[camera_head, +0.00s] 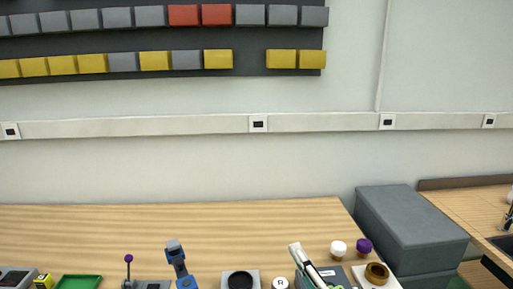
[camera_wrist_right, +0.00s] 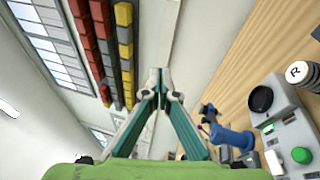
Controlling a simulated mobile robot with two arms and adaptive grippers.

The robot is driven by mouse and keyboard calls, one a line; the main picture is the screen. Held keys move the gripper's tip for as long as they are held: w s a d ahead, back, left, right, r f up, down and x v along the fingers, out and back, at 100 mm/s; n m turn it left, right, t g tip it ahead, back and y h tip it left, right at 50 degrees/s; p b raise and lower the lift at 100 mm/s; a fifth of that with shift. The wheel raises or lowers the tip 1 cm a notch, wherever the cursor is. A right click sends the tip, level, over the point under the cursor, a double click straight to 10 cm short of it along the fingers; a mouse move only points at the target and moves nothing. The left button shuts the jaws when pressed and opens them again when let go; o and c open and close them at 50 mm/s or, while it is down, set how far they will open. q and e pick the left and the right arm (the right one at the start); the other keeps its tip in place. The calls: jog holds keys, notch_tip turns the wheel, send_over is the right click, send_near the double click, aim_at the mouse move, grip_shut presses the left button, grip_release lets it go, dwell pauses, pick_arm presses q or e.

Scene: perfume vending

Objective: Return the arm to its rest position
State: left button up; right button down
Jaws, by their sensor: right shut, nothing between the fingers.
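My right gripper (camera_head: 300,256) shows at the bottom edge of the head view, right of centre, in front of the table's devices. Its white and green fingers point up and lie close together. In the right wrist view the gripper (camera_wrist_right: 160,80) has its teal fingers meeting at the white tips in a narrow peak. It is shut and holds nothing. The wall and the table edge lie beyond the tips, and the tips touch nothing that I can see. My left gripper is not in view.
A grey box (camera_head: 410,225) stands right. The table's back is clear.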

jog(key=s+d+f+m+g+h, duration=0.4)
jog(key=s+d+f+m, duration=0.15)
jog(key=f+m, duration=0.3)
jog(key=s+d+f+m+g+h, duration=0.35)
jog(key=d+f+m, duration=0.3)
jog(key=f, duration=0.35)
jog(key=s+f+m+g, duration=0.3)
jog(key=s+f+g, duration=0.15)
jog(key=s, duration=0.55)
jog(key=s+f+m+g, duration=0.4)
jog(key=s+f, duration=0.2)
jog(key=s, duration=0.4)
notch_tip(320, 180, down, 28)
jog(key=s+g+b, duration=0.1)
jog(key=s+b, duration=0.1)
jog(key=s+d+f+n+g, duration=0.1)
jog(key=s+d+f, duration=0.1)
jog(key=s+f, duration=1.5)
jog(key=shift+d+b, duration=0.15)
jog(key=shift+b, duration=0.3)
jog(key=shift+y, duration=0.25)
